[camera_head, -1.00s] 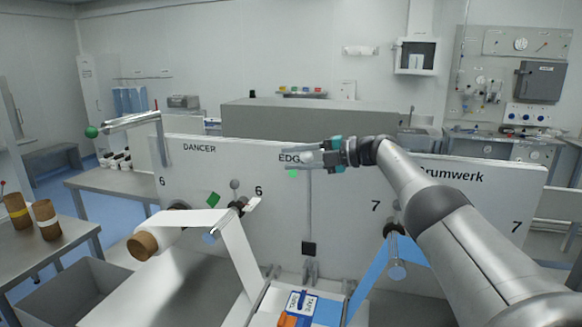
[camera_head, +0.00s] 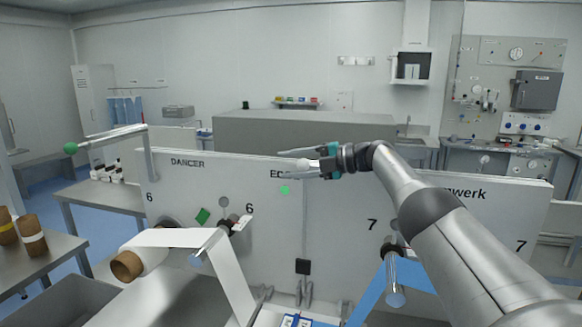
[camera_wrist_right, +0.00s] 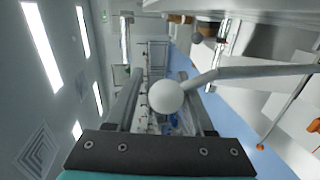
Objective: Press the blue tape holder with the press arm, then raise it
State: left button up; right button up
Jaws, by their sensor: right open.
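My right gripper (camera_head: 308,164) is in front of the upper part of the grey panel, over the "EDGE" lettering. Its fingers point left and are open. In the right wrist view a pale ball knob (camera_wrist_right: 166,97) shows between the two fingers, with a gap on each side. A thin grey rod (camera_wrist_right: 265,71) runs from the knob to the right; this looks like the press arm. The blue tape holder (camera_head: 297,321) shows only as a strip at the bottom edge of the head view; most of it is cut off. My left gripper is out of view.
The panel (camera_head: 330,225) bears rollers with a white web (camera_head: 228,270) and a blue web (camera_head: 368,290). Cardboard cores (camera_head: 33,238) stand on a side table at left.

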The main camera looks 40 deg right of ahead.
jog(key=o, duration=0.3)
jog(key=shift+w+d+r+h, duration=0.1)
jog(key=shift+d+h, duration=0.2)
jog(key=shift+d, duration=0.15)
jog(key=shift+f, duration=0.2)
jog(key=shift+s+d+r, duration=0.1)
jog(key=shift+s+d, duration=0.4)
jog(key=shift+d, duration=0.15)
jog(key=b+v, duration=0.1)
jog(key=v, duration=0.5)
jog(key=b+v, duration=0.1)
jog(key=v, duration=0.6)
jog(key=shift+s+a+b, duration=0.25)
jog(key=shift+s+b, duration=0.05)
jog(key=shift+s, duration=0.05)
